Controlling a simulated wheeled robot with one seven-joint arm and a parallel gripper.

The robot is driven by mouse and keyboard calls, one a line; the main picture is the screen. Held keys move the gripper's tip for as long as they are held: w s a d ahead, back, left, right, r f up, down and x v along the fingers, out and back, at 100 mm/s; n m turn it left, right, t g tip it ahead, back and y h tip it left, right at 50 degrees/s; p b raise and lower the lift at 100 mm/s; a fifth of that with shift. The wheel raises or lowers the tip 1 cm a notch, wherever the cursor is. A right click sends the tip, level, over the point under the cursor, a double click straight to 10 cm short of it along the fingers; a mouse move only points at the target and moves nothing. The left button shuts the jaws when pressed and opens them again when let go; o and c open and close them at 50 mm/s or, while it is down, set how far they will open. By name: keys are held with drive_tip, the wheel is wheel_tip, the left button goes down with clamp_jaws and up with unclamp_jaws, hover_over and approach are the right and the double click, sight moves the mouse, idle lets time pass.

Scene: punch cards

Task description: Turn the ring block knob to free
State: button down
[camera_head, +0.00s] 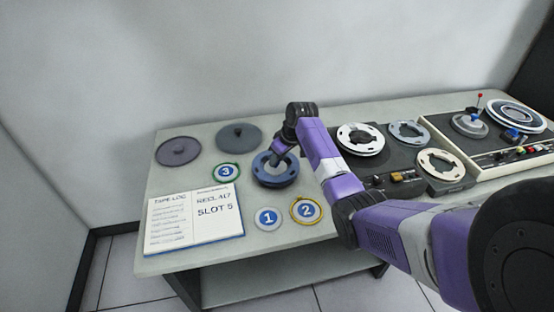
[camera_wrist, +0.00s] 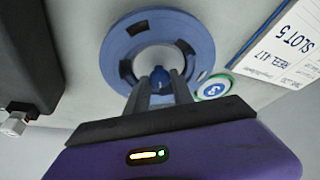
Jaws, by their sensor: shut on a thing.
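The ring block is a round blue ring (camera_head: 264,178) on the table's middle, with dark slots in its face. In the wrist view the blue ring (camera_wrist: 112,62) surrounds a pale centre where a small blue knob (camera_wrist: 160,73) stands. My gripper (camera_wrist: 161,84) has a finger on each side of the knob and is shut on it. In the head view my gripper (camera_head: 279,157) comes down into the ring from above, and the knob is hidden there. No marking for free can be read in either view.
An open tape log (camera_head: 215,215) lies at the left front. Discs numbered 1 (camera_head: 267,218), 2 (camera_head: 306,210) and 3 (camera_head: 226,172) lie around the ring. Two dark discs (camera_head: 239,137) lie behind. A tape machine (camera_head: 385,168) and a console (camera_head: 490,150) stand at right.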

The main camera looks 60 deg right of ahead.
drive_tip(key=shift+d+n+y+b, duration=0.1)
drive_tip(key=shift+n+y+b, duration=0.3)
drive_tip(key=shift+n, duration=0.7)
drive_tip(key=c, duration=1.1)
unclamp_jaws()
drive_tip(key=shift+r, duration=0.1)
drive_tip(key=v, duration=0.7)
drive_tip(key=shift+s+r+b, duration=0.25)
drive_tip(key=shift+r+b, duration=0.05)
